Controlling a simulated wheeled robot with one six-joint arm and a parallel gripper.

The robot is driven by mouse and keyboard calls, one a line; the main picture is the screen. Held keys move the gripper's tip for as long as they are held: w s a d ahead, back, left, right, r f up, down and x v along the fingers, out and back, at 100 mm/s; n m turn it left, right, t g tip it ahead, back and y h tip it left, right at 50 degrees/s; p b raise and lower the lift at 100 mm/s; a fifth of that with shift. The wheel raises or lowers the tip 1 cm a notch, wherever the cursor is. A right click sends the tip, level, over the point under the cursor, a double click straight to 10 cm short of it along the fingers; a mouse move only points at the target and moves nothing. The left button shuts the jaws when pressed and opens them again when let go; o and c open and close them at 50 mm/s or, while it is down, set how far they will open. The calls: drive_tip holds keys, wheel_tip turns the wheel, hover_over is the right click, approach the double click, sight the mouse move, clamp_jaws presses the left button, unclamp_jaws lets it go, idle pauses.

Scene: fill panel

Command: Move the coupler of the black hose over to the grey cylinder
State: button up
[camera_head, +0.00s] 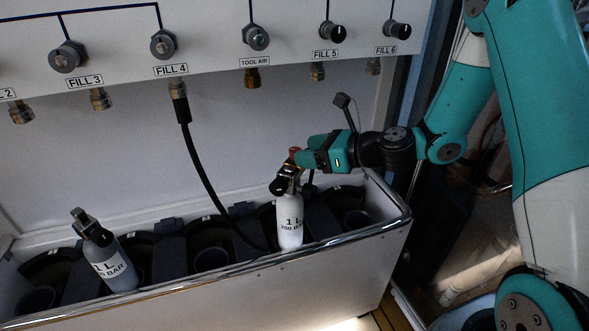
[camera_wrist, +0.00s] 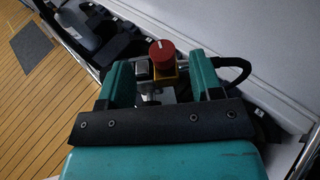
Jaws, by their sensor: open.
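The black hose (camera_head: 205,172) hangs from the FILL 4 outlet and runs down behind the white cylinder (camera_head: 290,222). Its coupler, brass-yellow with a red knob (camera_head: 294,152), sits at the top of the white cylinder's valve. In the wrist view the red knob (camera_wrist: 162,54) is between my fingers, and the hose (camera_wrist: 238,70) curves in from the right; its end is hidden behind the right finger. My gripper (camera_head: 299,160) is open around the coupler; it also shows in the wrist view (camera_wrist: 162,80). The grey cylinder (camera_head: 113,266) leans in the rack at left.
The rack (camera_head: 372,247) has a metal front rail and several holders; some are empty between the cylinders. The panel (camera_head: 205,60) above carries several knobs and outlets, including TOOL AIR (camera_head: 252,78).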

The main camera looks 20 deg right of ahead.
sight(289, 159)
drive_tip(key=x, duration=0.6)
drive_tip(key=shift+w+d, duration=0.1)
drive_tip(key=shift+d, duration=0.05)
clamp_jaws()
drive_tip(key=shift+r, duration=0.1)
wheel_tip(289, 159, up, 4)
drive_tip(key=shift+f+p, duration=0.1)
drive_tip(key=shift+p, duration=0.45)
drive_tip(key=s+d, duration=1.3)
wheel_tip(289, 159, down, 12)
drive_tip(key=w+a+n+g+y, duration=0.2)
drive_tip(key=w, duration=0.1)
wheel_tip(289, 159, up, 11)
drive_tip(key=p, duration=1.7)
drive_tip(key=shift+r+h+p, duration=0.2)
drive_tip(key=shift+h+p, duration=0.1)
drive_tip(key=shift+p, duration=0.1)
